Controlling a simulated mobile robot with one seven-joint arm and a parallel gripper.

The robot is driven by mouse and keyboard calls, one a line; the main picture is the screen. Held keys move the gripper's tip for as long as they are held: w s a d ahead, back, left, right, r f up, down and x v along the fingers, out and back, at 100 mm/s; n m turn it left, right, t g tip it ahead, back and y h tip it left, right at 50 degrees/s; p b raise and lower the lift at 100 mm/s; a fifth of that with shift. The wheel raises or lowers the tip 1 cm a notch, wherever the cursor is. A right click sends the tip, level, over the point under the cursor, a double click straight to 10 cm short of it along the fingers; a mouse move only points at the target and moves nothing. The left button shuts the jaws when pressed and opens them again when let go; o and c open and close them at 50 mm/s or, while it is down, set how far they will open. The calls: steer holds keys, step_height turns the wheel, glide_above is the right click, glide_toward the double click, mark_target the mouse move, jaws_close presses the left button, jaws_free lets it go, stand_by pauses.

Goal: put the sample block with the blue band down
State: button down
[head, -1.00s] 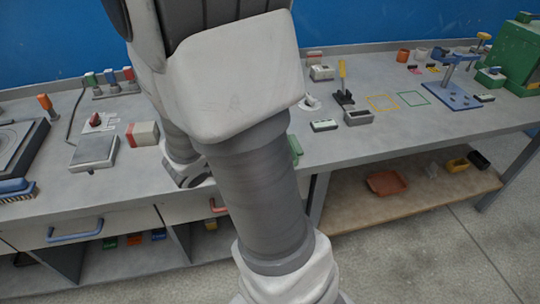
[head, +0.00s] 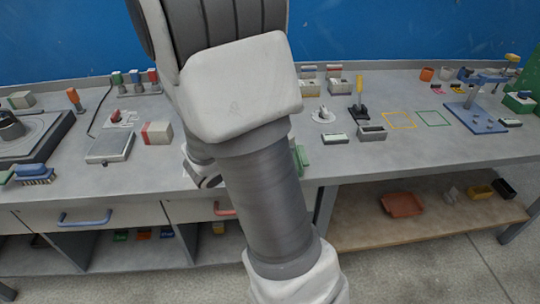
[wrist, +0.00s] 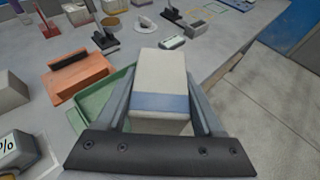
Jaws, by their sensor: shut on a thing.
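The sample block with the blue band (wrist: 161,72) is pale grey, with a blue stripe across it near my gripper. My gripper (wrist: 162,90) is shut on it, one finger on each side, in the wrist view. A green tray (wrist: 92,110) lies below and to the left of the held block, partly hidden by my gripper. In the head view my arm hides my gripper and the held block. I cannot tell whether the block touches the bench.
A terracotta block-like holder (wrist: 77,74) stands beside the tray. The grey bench (head: 330,165) holds a scale (head: 110,148), a red-banded block (head: 157,133), and yellow (head: 399,120) and green (head: 432,118) outlined squares, both empty. The bench's front edge is close to the held block.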

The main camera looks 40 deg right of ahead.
steer(key=w+d+f, duration=0.1)
steer(key=w, duration=0.1)
steer(key=w+d+f, duration=0.1)
steer(key=w+f, duration=0.1)
steer(key=w+d+f, duration=0.1)
steer(key=w, duration=0.2)
steer(key=shift+d+f+b, duration=0.3)
steer(key=shift+f+b, duration=0.05)
steer(key=shift+b, duration=0.05)
steer(key=shift+w+f+b, duration=0.1)
steer(key=shift+f+b, duration=0.35)
steer(key=shift+f, duration=1.55)
steer(key=shift+f, duration=0.25)
jaws_free()
